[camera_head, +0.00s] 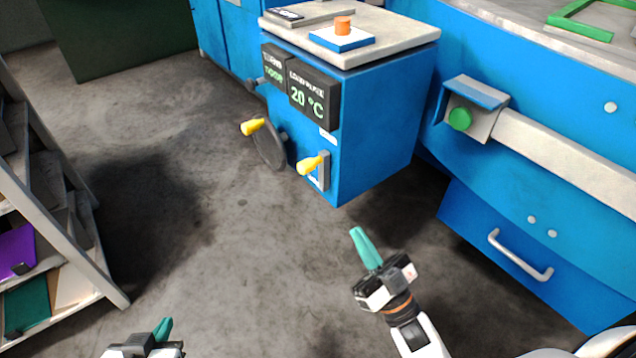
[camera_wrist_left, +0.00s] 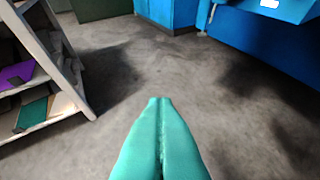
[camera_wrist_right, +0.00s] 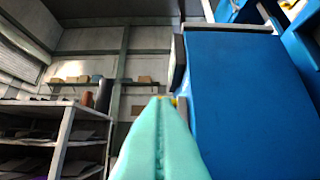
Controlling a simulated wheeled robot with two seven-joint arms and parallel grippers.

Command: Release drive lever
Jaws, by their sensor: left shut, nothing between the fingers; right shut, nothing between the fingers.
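A blue machine cabinet (camera_head: 380,125) carries a lever with a yellow grip (camera_head: 310,165) in a slotted plate low on its front. A dark handwheel (camera_head: 268,148) with a yellow knob (camera_head: 252,127) sits to the left of it. My right gripper (camera_head: 357,232) is shut and empty, below and right of the lever, apart from it. In the right wrist view a small yellow part (camera_wrist_right: 174,101) shows just past the fingertips, mostly hidden; I cannot tell which handle it is. My left gripper (camera_head: 166,323) is shut and empty over the floor, far from the lever.
Displays (camera_head: 314,97) reading 20 °C sit above the lever. An orange button on a blue and white base (camera_head: 342,38) is on top. A green button (camera_head: 460,119) and a drawer handle (camera_head: 520,258) are at right. A shelf (camera_head: 70,245) stands at left; the floor between is clear.

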